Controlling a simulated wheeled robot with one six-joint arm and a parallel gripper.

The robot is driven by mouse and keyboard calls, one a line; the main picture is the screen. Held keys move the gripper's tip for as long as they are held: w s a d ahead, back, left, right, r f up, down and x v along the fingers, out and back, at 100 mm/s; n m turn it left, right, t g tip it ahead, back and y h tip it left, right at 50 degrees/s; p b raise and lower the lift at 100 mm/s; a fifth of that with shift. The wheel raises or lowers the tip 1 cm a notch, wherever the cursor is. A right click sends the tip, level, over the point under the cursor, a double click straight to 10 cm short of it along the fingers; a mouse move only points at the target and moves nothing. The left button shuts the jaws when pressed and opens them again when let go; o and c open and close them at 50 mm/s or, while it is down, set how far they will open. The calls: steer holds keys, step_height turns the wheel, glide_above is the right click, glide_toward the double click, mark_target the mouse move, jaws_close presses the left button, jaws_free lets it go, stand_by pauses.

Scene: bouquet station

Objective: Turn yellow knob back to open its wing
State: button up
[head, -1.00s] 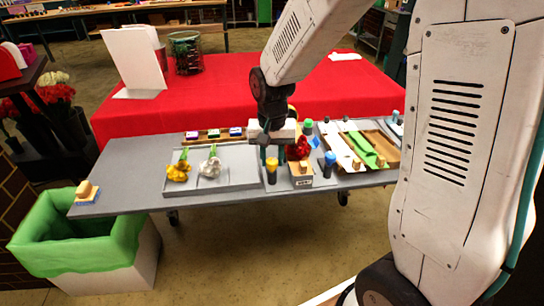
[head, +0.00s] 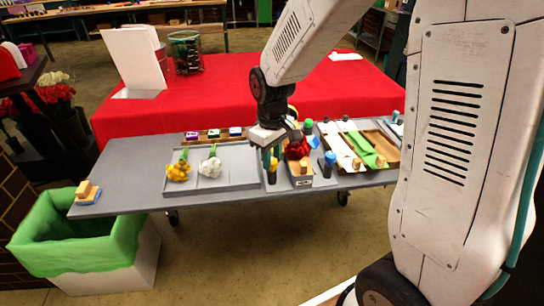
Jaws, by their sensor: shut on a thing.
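The yellow knob (head: 272,161) tops a short dark post near the front edge of the grey table, just right of the grey tray. The post stands upright. A box (head: 300,181) holding a red flower bunch (head: 298,149) is just to the right, and a blue-topped post (head: 330,158) stands beyond it. I cannot tell which panel is the yellow knob's wing, or its angle.
The grey tray (head: 225,183) holds a yellow flower (head: 178,172) and a white flower (head: 210,168). Brown, white and green sheets (head: 372,150) lie at the right. A green-lined bin (head: 75,255) stands at the front left. The red-covered table (head: 230,95) is behind.

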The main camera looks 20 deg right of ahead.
mark_target(272, 160)
steer(key=shift+n, duration=0.5)
steer(key=o, duration=1)
steer(key=shift+c, duration=0.2)
step_height(272, 160, up, 8)
steer(key=shift+f, duration=0.1)
